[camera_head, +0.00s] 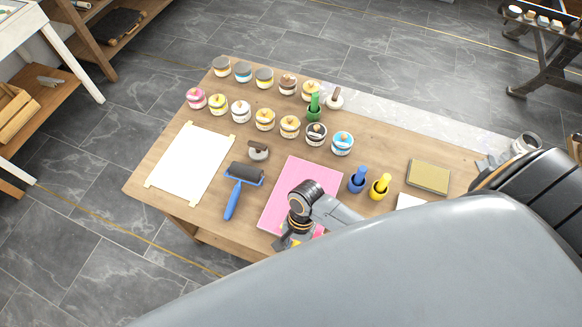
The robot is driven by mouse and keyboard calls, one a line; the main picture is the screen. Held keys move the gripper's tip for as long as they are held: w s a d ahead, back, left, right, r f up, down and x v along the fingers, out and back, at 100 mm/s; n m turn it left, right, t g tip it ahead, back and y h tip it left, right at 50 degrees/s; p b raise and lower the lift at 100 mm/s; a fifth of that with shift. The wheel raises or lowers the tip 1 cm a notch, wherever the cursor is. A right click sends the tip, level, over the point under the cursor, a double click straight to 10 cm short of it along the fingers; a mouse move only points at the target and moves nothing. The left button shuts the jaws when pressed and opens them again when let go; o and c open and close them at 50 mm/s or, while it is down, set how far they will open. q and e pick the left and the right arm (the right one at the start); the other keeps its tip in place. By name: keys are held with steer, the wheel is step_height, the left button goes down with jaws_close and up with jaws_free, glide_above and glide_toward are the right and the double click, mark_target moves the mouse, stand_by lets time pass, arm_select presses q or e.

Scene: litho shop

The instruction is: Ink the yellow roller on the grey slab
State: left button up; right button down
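No yellow roller and no grey slab can be made out for certain; my arm hides the front right of the wooden table. A roller with a dark drum and blue handle (245,177) lies left of a pink slab (287,185). My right gripper (286,243) points down over the pink slab's front end, below a dark wrist. A little yellow shows by it; whether its fingers are open or hold something is unclear. My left gripper is not in view. A yellow cup (379,190) with a yellow-topped tool stands right of a blue cup (357,183).
A white sheet (190,167) is taped at the table's left. Several ink jars (265,120) stand in rows behind, with a green cup (315,112). A small dark-handled tool (258,151) stands near the roller. A yellowish pad (429,176) lies at right. Shelves (50,80) stand at far left.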

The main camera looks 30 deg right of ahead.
steer(key=shift+w+d, duration=3.45)
steer(key=shift+d, duration=0.2)
steer(key=shift+w+d+b, duration=0.2)
steer(key=shift+w+d, duration=1.05)
steer(key=shift+d, duration=0.2)
steer(key=shift+w+d+b, duration=0.2)
steer(key=shift+w+d, duration=1)
steer(key=shift+d, duration=0.25)
steer(key=shift+w+d+b, duration=0.2)
steer(key=shift+w+d, duration=1.05)
steer(key=shift+d, duration=0.2)
steer(key=shift+w+r+p, duration=0.1)
steer(key=shift+r+p, duration=0.6)
steer(key=shift+r, duration=0.8)
